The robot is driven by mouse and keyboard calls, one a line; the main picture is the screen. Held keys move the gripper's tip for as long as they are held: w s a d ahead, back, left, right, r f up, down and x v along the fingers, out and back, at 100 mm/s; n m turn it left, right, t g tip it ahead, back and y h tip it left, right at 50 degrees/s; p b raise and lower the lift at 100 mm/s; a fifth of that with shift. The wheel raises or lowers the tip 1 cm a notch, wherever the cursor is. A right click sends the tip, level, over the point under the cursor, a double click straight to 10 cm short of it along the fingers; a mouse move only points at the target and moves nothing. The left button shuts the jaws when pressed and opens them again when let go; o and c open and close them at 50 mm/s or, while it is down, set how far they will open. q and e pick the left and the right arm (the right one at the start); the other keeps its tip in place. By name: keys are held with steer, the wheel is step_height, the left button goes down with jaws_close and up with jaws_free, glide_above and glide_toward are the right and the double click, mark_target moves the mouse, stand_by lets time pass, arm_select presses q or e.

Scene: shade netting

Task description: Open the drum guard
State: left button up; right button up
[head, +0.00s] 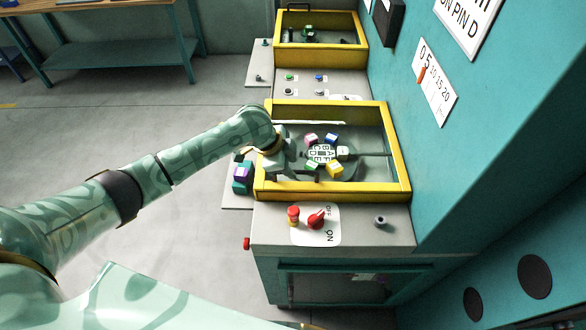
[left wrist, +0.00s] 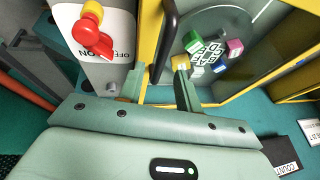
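The drum guard (head: 399,170) is a yellow frame with a see-through middle, lying closed over a round drum plate (head: 345,171) on the nearer machine. The yellow frame also shows in the left wrist view (left wrist: 151,35). My left gripper (head: 272,165) is at the guard's left edge. Its two fingers (left wrist: 159,82) are apart, one on each side of the handle's line, with no clear contact. My right gripper is not in view.
A red switch (head: 316,218) and a red-yellow button (head: 293,216) sit on the front panel. Coloured blocks (head: 334,170) lie on the drum. A second yellow-framed guard (head: 362,30) stands behind. A teal wall (head: 470,130) rises close on the right. The floor at left is open.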

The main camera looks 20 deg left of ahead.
arm_select(q)
steer(key=shift+x, duration=1.2)
jaws_close()
steer(key=shift+w+a+r, duration=0.1)
steer(key=shift+w, duration=0.05)
